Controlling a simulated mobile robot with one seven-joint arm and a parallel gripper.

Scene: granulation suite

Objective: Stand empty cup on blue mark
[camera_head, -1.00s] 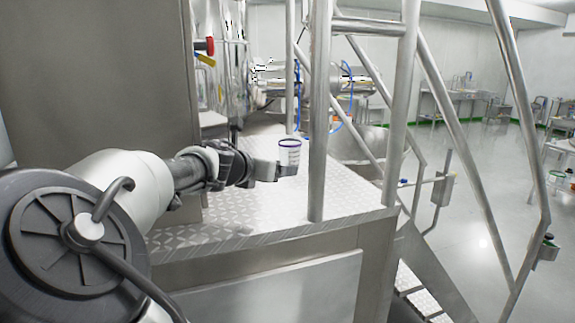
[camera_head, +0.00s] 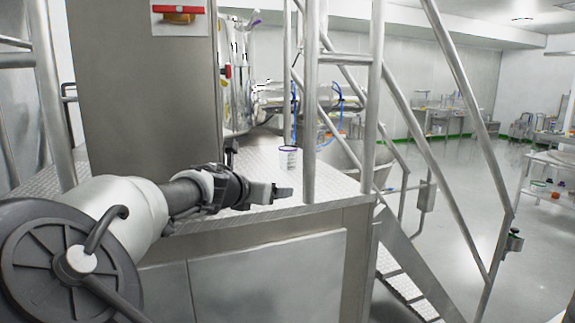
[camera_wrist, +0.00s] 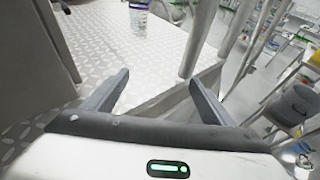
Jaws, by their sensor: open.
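The white cup (camera_head: 288,158) with a dark rim stands upright on the metal tread-plate platform (camera_head: 330,184), by the railing posts. In the wrist view the lower part of a clear-looking cup (camera_wrist: 139,18) shows at the top edge, its upper part cut off. My gripper (camera_head: 283,191) is open and empty, nearer the platform's front edge than the cup and apart from it. In the wrist view the two fingers of my gripper (camera_wrist: 158,80) are spread with nothing between them. No blue mark can be made out on the platform.
Steel railing posts (camera_head: 312,110) rise just right of the cup. A tall steel cabinet (camera_head: 145,100) stands on the left. Stairs (camera_head: 405,285) drop away at the right of the platform. Bare tread plate lies between my gripper and the cup.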

